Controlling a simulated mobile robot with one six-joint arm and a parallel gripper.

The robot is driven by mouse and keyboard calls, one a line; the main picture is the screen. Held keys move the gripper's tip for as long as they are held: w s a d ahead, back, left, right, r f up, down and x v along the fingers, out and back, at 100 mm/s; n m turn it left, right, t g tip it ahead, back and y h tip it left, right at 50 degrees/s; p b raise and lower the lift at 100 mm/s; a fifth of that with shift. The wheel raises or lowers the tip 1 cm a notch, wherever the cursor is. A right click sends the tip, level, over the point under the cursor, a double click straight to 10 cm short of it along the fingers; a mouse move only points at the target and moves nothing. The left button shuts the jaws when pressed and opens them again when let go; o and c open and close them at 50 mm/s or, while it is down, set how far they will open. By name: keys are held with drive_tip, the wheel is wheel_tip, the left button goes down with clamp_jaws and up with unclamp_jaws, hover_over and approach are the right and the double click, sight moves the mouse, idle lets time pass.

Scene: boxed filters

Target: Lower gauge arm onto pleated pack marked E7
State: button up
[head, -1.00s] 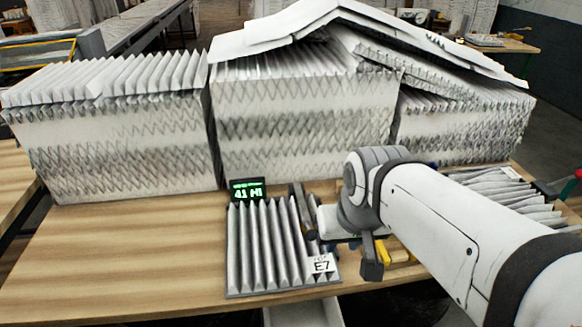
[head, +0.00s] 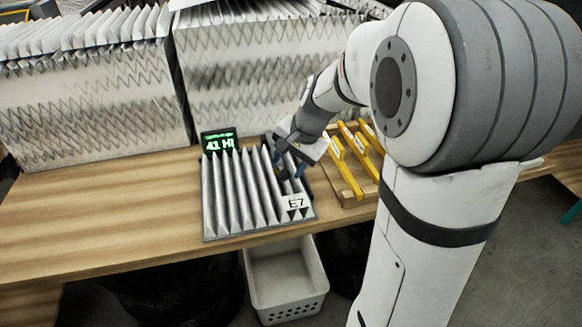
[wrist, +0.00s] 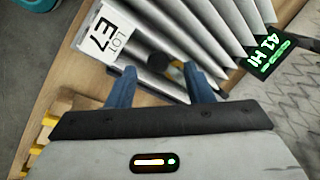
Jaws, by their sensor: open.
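The pleated pack marked E7 (head: 236,195) lies on the wooden bench, its label (head: 294,204) at the near right corner. In the wrist view the E7 label (wrist: 105,38) sits at upper left. A small display (head: 221,140) behind the pack shows green characters like "41 HI". My gripper (head: 291,170) is over the pack's right side. In the wrist view its two blue fingers (wrist: 162,88) are apart, with a dark round knob (wrist: 158,62) and a bit of yellow just ahead between them. The rest of the gauge arm is hard to make out.
Yellow-handled tools (head: 345,170) lie in a wooden tray right of the pack. Large pleated stacks (head: 85,110) fill the bench's back. A white bin (head: 287,280) stands below the front edge. Bare bench (head: 110,215) lies to the left.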

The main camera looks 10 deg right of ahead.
sight(286, 172)
drive_tip(key=shift+x, duration=2)
drive_tip(key=shift+d, duration=0.2)
drive_tip(key=shift+c, duration=0.6)
clamp_jaws()
